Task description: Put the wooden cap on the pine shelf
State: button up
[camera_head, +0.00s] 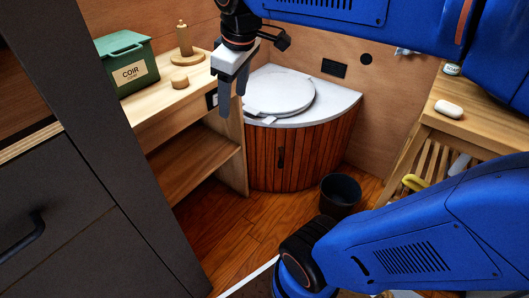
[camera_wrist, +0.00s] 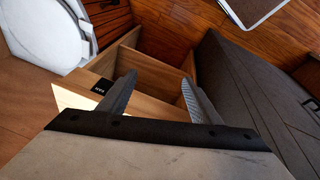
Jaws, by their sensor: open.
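A small round wooden piece, which looks like the wooden cap (camera_head: 179,81), rests on the top board of the pine shelf (camera_head: 160,105), near its front edge. The shelf unit also has a lower board (camera_head: 195,165), which is bare where it shows. My gripper (camera_head: 232,100) is open and empty, pointing down in front of the shelf's right end, to the right of the cap and apart from it. In the wrist view my open fingers (camera_wrist: 158,80) have the shelf unit (camera_wrist: 150,75) beyond them. I cannot make out the cap there.
A green COIR box (camera_head: 126,65) and a wooden post on a round base (camera_head: 184,45) stand behind the cap. A dark cabinet (camera_head: 80,180) borders the left. A round white lid (camera_head: 280,93) lies on the corner counter. A black bin (camera_head: 340,192) stands on the floor.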

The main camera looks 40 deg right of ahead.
jog(key=s+d+f+m+t, duration=0.1)
jog(key=s+f+m, duration=0.5)
jog(key=s+f, duration=0.4)
jog(key=shift+s+d+f+t, duration=0.3)
jog(key=shift+s+f, duration=0.1)
jog(key=shift+f, duration=0.4)
